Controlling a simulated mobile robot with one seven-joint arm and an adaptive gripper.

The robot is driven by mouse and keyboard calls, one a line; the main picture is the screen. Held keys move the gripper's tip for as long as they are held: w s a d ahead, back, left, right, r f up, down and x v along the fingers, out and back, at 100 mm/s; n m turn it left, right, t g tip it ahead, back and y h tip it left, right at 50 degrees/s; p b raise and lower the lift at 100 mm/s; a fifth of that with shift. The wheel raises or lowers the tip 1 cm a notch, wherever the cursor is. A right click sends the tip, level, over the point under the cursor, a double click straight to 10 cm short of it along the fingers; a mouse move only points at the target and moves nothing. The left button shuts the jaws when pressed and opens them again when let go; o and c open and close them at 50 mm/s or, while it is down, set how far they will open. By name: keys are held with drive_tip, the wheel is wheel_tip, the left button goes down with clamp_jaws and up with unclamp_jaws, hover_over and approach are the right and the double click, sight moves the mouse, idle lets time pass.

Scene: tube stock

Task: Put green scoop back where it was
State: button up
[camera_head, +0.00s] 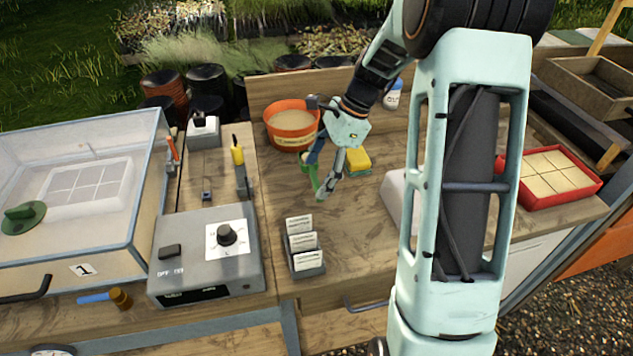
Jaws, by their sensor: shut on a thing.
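The green scoop (309,170) is in the fingers of my gripper (325,176), near the middle of the wooden bench. My gripper is shut on it and points downward, partly covering it. The scoop appears to be just in front of the orange tub (292,141), which holds pale, sand-like material. I cannot tell whether the scoop touches the bench top or hangs a little above it.
A yellow block (358,161) lies just right of my gripper. A holder with white cards (305,262) stands in front. A grey dial box (210,262) and a clear-lidded case (75,215) are left. A red tray (558,196) is right, beyond my arm.

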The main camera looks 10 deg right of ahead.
drive_tip(key=shift+w+f, duration=0.55)
drive_tip(key=shift+f, duration=0.1)
drive_tip(key=shift+w+f, duration=0.1)
drive_tip(key=shift+f, duration=1.5)
drive_tip(key=shift+f, duration=0.15)
drive_tip(key=o, duration=1)
drive_tip(key=v, duration=1.2)
